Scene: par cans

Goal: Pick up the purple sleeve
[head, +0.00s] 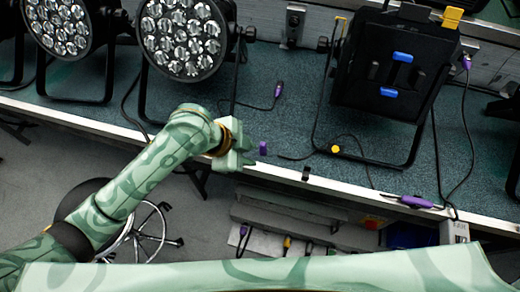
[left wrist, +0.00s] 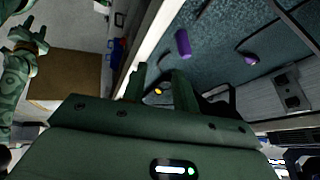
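The purple sleeve (head: 263,148) is a small purple cylinder on the blue-green bench top, near its front edge. In the left wrist view it (left wrist: 183,43) lies ahead of the fingers. My left gripper (head: 249,152) is just left of the sleeve in the head view. Its two fingers show apart in the left wrist view (left wrist: 160,88), with nothing between them, and they look clear of the sleeve. My right gripper (left wrist: 32,35) shows small at the left of the left wrist view, too small to tell its opening. It is not visible in the head view.
Par cans (head: 183,38) stand along the back left of the bench. A black fixture (head: 392,75) with blue and yellow parts stands at the right. Cables with purple connectors (head: 417,202) lie about. The bench has a pale front edge (head: 90,123). A stool (head: 146,232) stands below.

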